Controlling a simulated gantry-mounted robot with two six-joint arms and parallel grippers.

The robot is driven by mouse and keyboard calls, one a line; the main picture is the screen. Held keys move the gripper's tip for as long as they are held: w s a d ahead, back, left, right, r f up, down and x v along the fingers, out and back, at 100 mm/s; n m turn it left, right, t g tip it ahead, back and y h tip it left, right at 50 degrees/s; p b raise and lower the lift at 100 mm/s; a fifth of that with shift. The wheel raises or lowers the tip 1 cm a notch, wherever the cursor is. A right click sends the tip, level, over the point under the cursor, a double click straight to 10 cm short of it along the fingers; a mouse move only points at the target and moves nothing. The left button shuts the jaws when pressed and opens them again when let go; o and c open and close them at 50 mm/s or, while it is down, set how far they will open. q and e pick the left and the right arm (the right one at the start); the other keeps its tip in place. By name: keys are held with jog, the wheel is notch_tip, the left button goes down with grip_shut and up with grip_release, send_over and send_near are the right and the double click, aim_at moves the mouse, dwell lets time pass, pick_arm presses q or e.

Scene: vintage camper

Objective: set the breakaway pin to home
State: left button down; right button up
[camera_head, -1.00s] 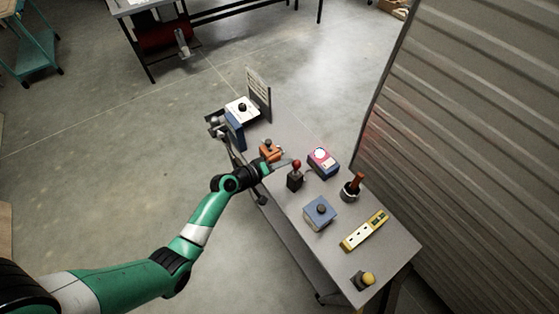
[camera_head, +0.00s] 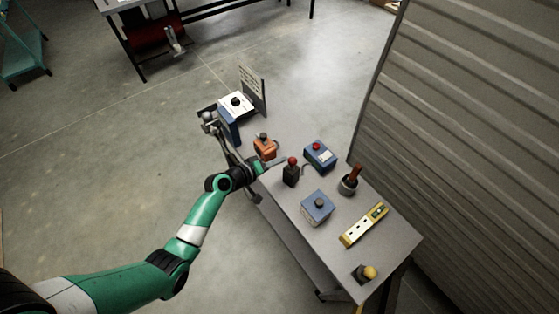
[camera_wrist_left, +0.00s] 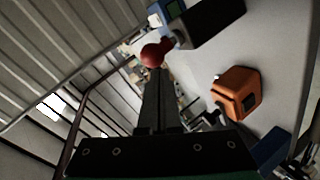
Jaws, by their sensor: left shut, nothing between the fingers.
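No part is labelled legibly as the breakaway pin, so I cannot tell for certain which one it is. The part nearest my left gripper (camera_head: 277,164) is a red ball-topped lever (camera_head: 292,161) on a black base (camera_head: 291,177), on the bench. In the left wrist view the shut, empty fingers (camera_wrist_left: 158,80) point towards the red ball (camera_wrist_left: 151,55). The ball shows just beyond their tips; I cannot tell whether they touch. An orange unit (camera_head: 265,147) with a dark top stands left of the lever and also shows in the wrist view (camera_wrist_left: 237,92). My right gripper is not in view.
The grey bench (camera_head: 285,218) also holds a blue box with a red button (camera_head: 320,154), a blue box with a dark knob (camera_head: 317,207), a red-handled stick in a cup (camera_head: 350,180), a yellow strip (camera_head: 364,226) and a yellow knob (camera_head: 367,272). A corrugated wall (camera_head: 460,120) rises at right.

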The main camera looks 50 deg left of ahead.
pick_arm(q)
jog(key=a+r+p+v, duration=0.1)
jog(key=p+v, duration=0.3)
jog(key=v, duration=0.8)
jog(key=shift+a, duration=0.65)
